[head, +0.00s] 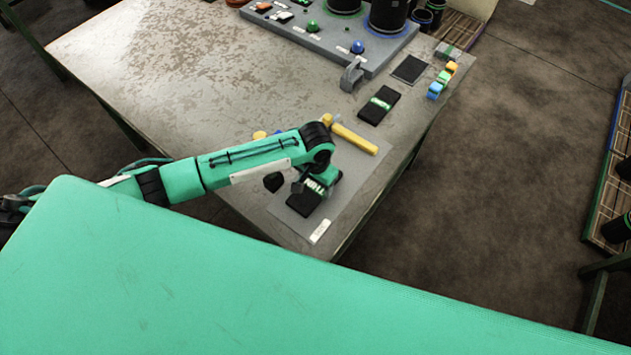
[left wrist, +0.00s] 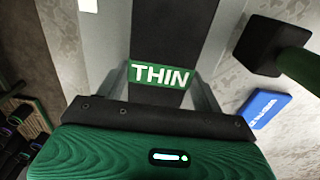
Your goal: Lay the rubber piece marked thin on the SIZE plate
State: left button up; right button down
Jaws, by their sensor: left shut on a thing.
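The rubber piece marked thin (head: 302,204) is black with a green band. It is over the grey plate (head: 357,168) near the table's front corner; I cannot tell whether it touches the plate. My left gripper (head: 314,186) is shut on it, partly hiding it in the head view. In the left wrist view the word THIN on the piece (left wrist: 160,77) shows between my left gripper's fingers (left wrist: 160,92). The plate has a small white label (head: 320,231), too small to read. My right gripper is not in view.
A yellow-handled tool (head: 352,138) lies across the plate's far side. Another black piece with a green band (head: 380,105) lies beyond it. Small coloured blocks (head: 442,80) line the right table edge. A grey rack (head: 330,40) stands at the back. The table's left part is clear.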

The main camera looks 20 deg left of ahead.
aim_at(316, 186)
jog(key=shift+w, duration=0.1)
pick_arm(q)
jog(key=o, duration=1.2)
jog(key=shift+f, duration=0.15)
jog(key=shift+c, duration=0.2)
jog(key=shift+r, duration=0.2)
notch_tip(316, 186, up, 12)
jog(key=b, duration=0.1)
jog(key=shift+b, duration=0.3)
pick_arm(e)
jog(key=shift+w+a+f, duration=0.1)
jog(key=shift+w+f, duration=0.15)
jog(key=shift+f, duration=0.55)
pick_arm(q)
jog(key=shift+f, duration=0.1)
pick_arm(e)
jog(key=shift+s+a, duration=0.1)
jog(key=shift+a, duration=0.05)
